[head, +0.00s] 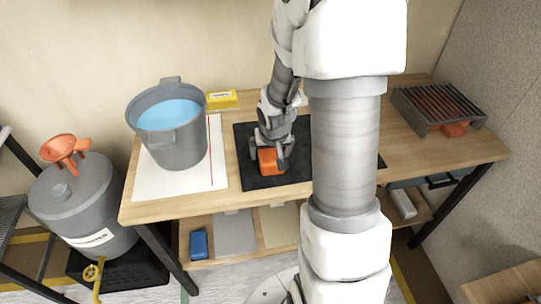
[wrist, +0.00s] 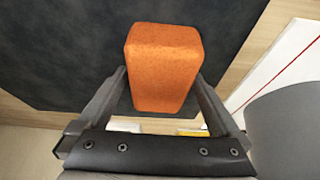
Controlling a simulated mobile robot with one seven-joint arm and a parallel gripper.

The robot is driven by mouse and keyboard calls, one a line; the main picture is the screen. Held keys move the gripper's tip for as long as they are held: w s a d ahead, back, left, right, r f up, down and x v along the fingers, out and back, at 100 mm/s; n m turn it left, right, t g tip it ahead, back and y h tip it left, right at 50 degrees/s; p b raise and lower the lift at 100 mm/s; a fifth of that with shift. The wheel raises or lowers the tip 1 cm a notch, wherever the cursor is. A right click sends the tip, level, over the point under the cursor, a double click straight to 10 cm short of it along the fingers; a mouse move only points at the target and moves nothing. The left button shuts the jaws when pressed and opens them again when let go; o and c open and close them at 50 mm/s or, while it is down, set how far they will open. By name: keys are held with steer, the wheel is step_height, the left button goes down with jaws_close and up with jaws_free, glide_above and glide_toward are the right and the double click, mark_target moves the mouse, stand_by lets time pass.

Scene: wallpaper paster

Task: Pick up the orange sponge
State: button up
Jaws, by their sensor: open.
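The orange sponge (head: 268,161) is a block on the black mat (head: 295,176) on the wooden table. In the wrist view the sponge (wrist: 163,68) fills the upper middle, with its near end between the two fingers. My gripper (wrist: 162,82) is open, with one finger on each side of the sponge. A narrow gap shows near the fingertips; I cannot tell whether either finger touches it. In the head view my gripper (head: 271,158) is directly over the sponge and partly hides it.
A grey bucket of blue liquid (head: 178,148) stands on white paper (head: 160,186) left of the mat. A yellow box (head: 222,100) lies behind. A grey rack (head: 438,108) with an orange block (head: 455,128) is at the right. A blue block (head: 199,244) sits on the lower shelf.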

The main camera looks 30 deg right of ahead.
mark_target(273, 150)
steer(key=shift+c, duration=0.3)
steer(key=c, duration=1.1)
steer(key=shift+r, duration=0.1)
steer(key=shift+r+p, duration=0.45)
steer(key=shift+p, duration=0.05)
steer(key=r, duration=0.1)
steer(key=r+p, duration=0.1)
steer(key=r, duration=0.1)
steer(key=r+p, duration=0.1)
steer(key=shift+s+d+r, duration=0.15)
steer(key=shift+s+d, duration=0.05)
steer(key=shift+d, duration=0.1)
steer(key=s+d+r+p, duration=0.5)
steer(key=d+r+p, duration=0.1)
steer(key=d, duration=0.3)
steer(key=shift+s+d, duration=0.25)
steer(key=shift+s, duration=0.05)
